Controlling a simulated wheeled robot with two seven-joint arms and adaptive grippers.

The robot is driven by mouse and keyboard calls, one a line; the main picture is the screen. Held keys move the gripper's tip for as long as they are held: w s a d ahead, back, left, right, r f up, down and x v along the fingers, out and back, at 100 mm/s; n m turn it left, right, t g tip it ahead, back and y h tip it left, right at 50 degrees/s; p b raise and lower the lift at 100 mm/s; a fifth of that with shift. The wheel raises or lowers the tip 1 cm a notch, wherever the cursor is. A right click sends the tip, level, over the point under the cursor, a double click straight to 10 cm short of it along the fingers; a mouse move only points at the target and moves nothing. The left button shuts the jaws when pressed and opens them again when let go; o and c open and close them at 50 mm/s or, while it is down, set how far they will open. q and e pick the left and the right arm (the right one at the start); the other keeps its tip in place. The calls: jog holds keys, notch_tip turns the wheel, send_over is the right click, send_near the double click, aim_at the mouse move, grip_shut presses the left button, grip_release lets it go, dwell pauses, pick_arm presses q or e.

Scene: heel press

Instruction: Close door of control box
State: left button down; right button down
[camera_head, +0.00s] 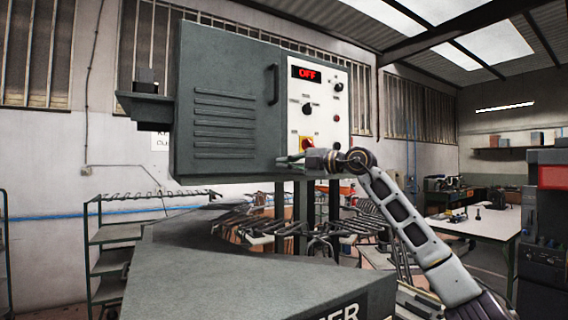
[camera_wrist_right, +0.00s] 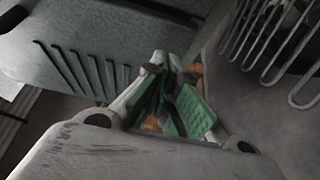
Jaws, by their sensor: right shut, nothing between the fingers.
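The control box shows in the head view with a dark grey louvred door (camera_head: 225,110) and a white control panel (camera_head: 325,105) to its right. The door has a dark vertical handle (camera_head: 273,85) near its right edge. The door looks flush or nearly flush with the panel; I cannot tell whether a small gap is left. My right gripper (camera_head: 290,161) is shut and empty at the door's lower right corner, in front of the panel's lower edge. Contact is unclear. In the wrist view its green-padded fingers (camera_wrist_right: 172,100) are together near the louvred door (camera_wrist_right: 70,30). My left gripper is not in view.
A grey machine body (camera_head: 240,270) fills the lower foreground. A ring of metal hangers (camera_head: 300,228) stands below the box. A small dark ledge (camera_head: 145,100) juts out left of the door. Shelves (camera_head: 110,235) stand at left, a white table (camera_head: 480,222) at right.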

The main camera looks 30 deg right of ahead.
jog(key=s+d+b, duration=0.2)
jog(key=s+d, duration=0.4)
jog(key=s, duration=0.1)
jog(key=shift+s+d+b, duration=0.2)
jog(key=shift+d+b, duration=0.1)
jog(key=shift+b, duration=0.05)
jog(key=shift+r, duration=0.1)
dwell(0.7)
